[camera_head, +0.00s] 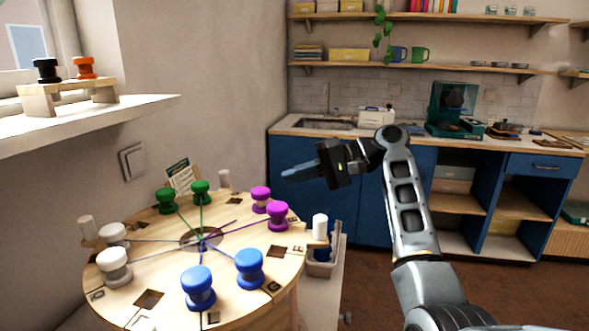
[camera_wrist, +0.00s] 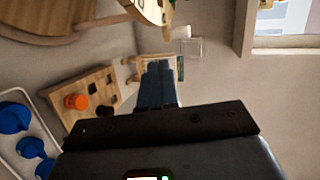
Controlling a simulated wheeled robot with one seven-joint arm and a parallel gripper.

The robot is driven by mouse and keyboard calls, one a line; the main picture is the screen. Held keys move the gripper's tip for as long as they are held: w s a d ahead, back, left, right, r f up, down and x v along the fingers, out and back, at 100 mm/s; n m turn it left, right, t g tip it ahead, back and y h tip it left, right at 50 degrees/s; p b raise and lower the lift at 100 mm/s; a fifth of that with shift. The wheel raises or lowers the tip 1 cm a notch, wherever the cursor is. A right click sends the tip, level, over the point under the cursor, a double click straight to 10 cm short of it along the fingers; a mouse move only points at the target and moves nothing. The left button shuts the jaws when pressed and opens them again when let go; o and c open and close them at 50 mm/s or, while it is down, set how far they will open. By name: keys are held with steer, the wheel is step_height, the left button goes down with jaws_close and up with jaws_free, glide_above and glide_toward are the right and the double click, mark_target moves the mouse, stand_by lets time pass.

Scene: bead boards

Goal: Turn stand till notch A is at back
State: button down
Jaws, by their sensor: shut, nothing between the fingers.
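The round wooden stand (camera_head: 225,262) fills the lower left of the head view, with thread lines running from its dark centre to pairs of green, purple, blue and white bobbins. Dark square recesses and small letters mark its rim; I can make out what look like F, G and L on the near and right side. I cannot pick out notch A. Upright pegs (camera_head: 88,229) stand at the edge. My gripper (camera_head: 287,174) is shut and empty, above and beyond the stand's right side, apart from it. In the wrist view its fingers (camera_wrist: 160,84) are together.
A wall shelf (camera_head: 120,108) at left holds a small rack with black and orange bobbins. A card (camera_head: 180,176) stands behind the stand. A bin (camera_head: 325,265) sits at its right. Blue cabinets (camera_head: 305,195) line the back. The wrist view shows a tray of blue pieces (camera_wrist: 45,140).

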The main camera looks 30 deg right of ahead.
mark_target(232, 189)
steer(key=x, duration=0.3)
steer(key=p+x, duration=0.1)
steer(key=x, duration=0.3)
steer(key=r+x, duration=0.1)
steer(key=x, duration=0.2)
steer(key=shift+w+a+f, duration=0.1)
steer(key=shift+w+a, duration=0.1)
steer(key=shift+a, duration=0.25)
steer(key=shift+a, duration=0.1)
